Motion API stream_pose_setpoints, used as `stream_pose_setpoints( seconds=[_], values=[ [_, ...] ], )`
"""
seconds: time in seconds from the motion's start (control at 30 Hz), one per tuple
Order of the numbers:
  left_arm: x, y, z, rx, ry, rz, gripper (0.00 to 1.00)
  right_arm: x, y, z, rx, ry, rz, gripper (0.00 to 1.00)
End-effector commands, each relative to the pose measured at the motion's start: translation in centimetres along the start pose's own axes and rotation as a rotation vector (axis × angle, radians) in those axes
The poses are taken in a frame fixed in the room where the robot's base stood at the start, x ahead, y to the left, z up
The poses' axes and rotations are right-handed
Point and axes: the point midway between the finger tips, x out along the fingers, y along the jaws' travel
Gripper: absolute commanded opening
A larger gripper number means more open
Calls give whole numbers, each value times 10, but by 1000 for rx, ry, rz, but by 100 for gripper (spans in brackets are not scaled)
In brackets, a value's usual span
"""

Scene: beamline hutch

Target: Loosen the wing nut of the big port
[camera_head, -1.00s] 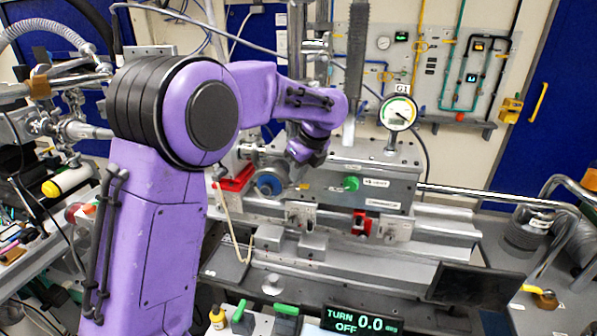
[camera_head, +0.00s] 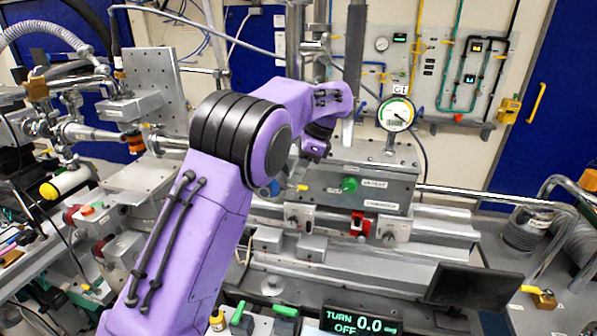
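My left arm reaches across the middle of the view, and its gripper (camera_head: 314,156) is a small dark shape at the upper left edge of the grey metal chamber (camera_head: 400,185). Its fingers are too small and dark to tell open from shut. A blue round part (camera_head: 274,187), perhaps a port, shows at the chamber's left end, partly hidden by my forearm. A small yellow piece (camera_head: 302,187) sits beside it. A green knob (camera_head: 349,184) is on the chamber's front. I cannot make out the wing nut. My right gripper is out of view.
A display (camera_head: 360,321) in front reads TURN 0.0 and OFF. A red clamp (camera_head: 359,226) is on the rail. A dark flat panel (camera_head: 472,287) lies at right.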

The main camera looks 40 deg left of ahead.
Motion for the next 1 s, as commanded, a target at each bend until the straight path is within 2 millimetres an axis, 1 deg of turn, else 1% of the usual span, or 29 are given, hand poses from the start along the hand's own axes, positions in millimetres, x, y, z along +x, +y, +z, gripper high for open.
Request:
stream_pose_setpoints(
  seconds=[0.03, 1.0],
  values=[
    [4, 0, -2, -37, 1, 24, 0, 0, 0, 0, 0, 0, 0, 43],
    [6, -8, 2, -865, -3, 370, 0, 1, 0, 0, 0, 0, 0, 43]
  ],
)
